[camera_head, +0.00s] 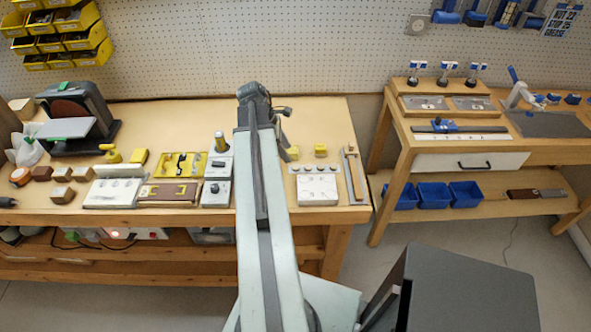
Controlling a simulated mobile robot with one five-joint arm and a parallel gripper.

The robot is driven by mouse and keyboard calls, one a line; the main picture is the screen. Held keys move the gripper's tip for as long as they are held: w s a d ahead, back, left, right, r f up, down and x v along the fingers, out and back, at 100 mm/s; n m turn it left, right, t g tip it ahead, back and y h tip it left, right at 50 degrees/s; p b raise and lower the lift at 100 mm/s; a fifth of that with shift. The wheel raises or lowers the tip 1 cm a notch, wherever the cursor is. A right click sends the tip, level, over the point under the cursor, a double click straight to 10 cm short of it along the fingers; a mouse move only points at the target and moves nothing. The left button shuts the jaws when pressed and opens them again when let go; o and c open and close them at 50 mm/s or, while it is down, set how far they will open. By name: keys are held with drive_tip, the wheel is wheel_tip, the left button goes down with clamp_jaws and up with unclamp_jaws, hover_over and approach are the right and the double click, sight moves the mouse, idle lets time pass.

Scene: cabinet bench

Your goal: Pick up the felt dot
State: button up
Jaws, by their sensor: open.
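I cannot make out a felt dot for certain; it is too small to tell or hidden. A grey strip with several small dark round spots (313,168) lies on the left bench, just right of my arm, behind a white block (317,190). I cannot tell whether any of these spots is felt. My arm reaches up the picture over the bench. My gripper (287,150) shows only in part at the right edge of the arm, pointing down over the bench near the strip. It is open, and I see nothing held in it.
A belt or disc sander (78,115) stands at the left on the bench (190,115). Yellow tray (181,165), blocks and white plates line its front. A yellow cube (320,150) and wooden strip (354,175) lie right. A second bench (450,155) stands right, past a gap.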

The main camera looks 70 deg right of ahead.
sight(294, 166)
drive_tip(key=b+x, duration=0.5)
drive_tip(key=w+b+x, duration=0.1)
drive_tip(key=b+x, duration=0.1)
drive_tip(key=x, duration=0.1)
drive_tip(key=shift+f+b, duration=0.2)
drive_tip(key=shift+b, duration=0.2)
drive_tip(key=shift+d+r, duration=0.1)
drive_tip(key=shift+r, duration=0.1)
clamp_jaws()
